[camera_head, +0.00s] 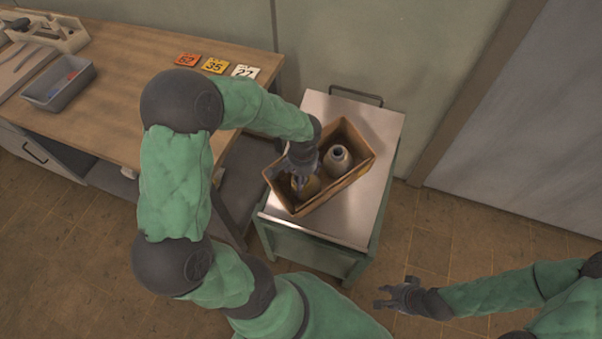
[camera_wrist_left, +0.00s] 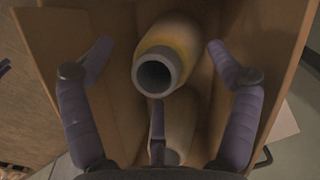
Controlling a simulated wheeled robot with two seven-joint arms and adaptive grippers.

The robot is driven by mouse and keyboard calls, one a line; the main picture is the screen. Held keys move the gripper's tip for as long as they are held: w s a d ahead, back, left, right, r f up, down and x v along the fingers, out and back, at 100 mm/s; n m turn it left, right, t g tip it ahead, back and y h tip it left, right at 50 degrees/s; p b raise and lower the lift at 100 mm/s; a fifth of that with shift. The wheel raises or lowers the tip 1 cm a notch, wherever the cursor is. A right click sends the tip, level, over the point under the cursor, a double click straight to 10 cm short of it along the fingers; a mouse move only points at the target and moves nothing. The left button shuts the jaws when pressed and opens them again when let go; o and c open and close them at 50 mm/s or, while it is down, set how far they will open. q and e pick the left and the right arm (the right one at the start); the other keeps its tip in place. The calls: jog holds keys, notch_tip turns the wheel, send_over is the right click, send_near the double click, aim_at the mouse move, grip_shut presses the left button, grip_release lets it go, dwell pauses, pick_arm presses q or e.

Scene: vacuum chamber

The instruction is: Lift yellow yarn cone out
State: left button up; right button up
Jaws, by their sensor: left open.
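The yellow yarn cone (camera_head: 311,189) stands in a brown box, mostly hidden by my left gripper (camera_head: 299,182) in the head view. In the left wrist view, the yellow-tinted cone (camera_wrist_left: 172,36) shows its round grey open end toward the camera. My left gripper (camera_wrist_left: 160,45) has its fingers spread, one on each side of this cone, with visible gaps; it holds nothing. A paler cone (camera_head: 338,160) stands beside it in the box and shows lower in the left wrist view (camera_wrist_left: 178,128). My right gripper (camera_head: 392,297) is open and empty, low at the right.
The box (camera_head: 358,176) has upright walls close around the cones and my left gripper. It stands on a metal-topped cart (camera_head: 382,124). A wooden bench (camera_head: 125,75) at the left carries a grey bin (camera_head: 58,84) and number cards (camera_head: 215,66). Floor near my right gripper is clear.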

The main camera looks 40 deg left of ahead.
pick_arm(q)
jog(key=shift+f, duration=0.1)
grip_shut()
dwell(0.4)
jog(key=shift+s+d+r+p, duration=0.1)
jog(key=shift+s+r+p, duration=0.1)
jog(key=shift+r+p, duration=0.55)
jog(key=s+d+r+p, duration=0.1)
jog(key=s+r+p, duration=0.2)
jog(key=r+p, duration=0.3)
jog(key=s+d+r+p, duration=0.1)
jog(key=s+r+p, duration=0.2)
jog(key=r+p, duration=0.3)
jog(key=shift+s+r+p, duration=0.35)
jog(key=shift+s+r, duration=0.05)
jog(key=shift+r, duration=2.2)
